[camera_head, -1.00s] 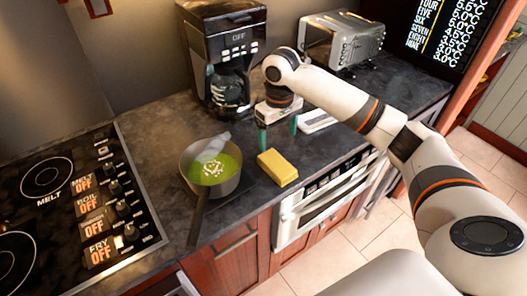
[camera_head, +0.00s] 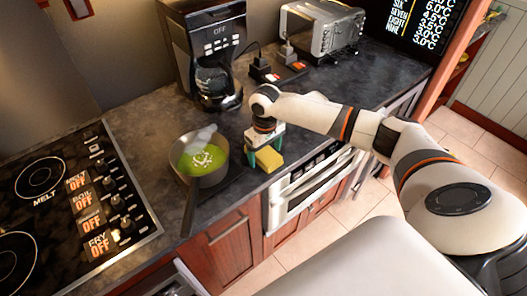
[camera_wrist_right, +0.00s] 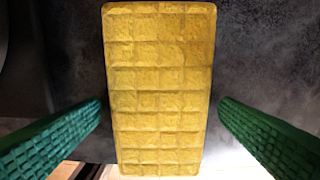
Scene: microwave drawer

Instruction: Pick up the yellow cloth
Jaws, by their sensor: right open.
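The yellow cloth (camera_head: 268,158) is a thick folded block on the dark counter near its front edge, right of the pot. In the right wrist view the yellow cloth (camera_wrist_right: 160,85) shows a grid-like surface and lies between the fingers. My right gripper (camera_head: 265,160) is open over the cloth, with one green finger on each side. In the wrist view the fingers of my right gripper (camera_wrist_right: 160,135) stand apart from the cloth, with gaps on both sides. My left gripper is not in view.
A pot (camera_head: 200,160) of green soup stands just left of the gripper, its handle toward the front. A coffee maker (camera_head: 205,50) and a toaster oven (camera_head: 320,30) stand behind. The stove (camera_head: 75,190) is at left. An oven front (camera_head: 310,185) lies below the counter edge.

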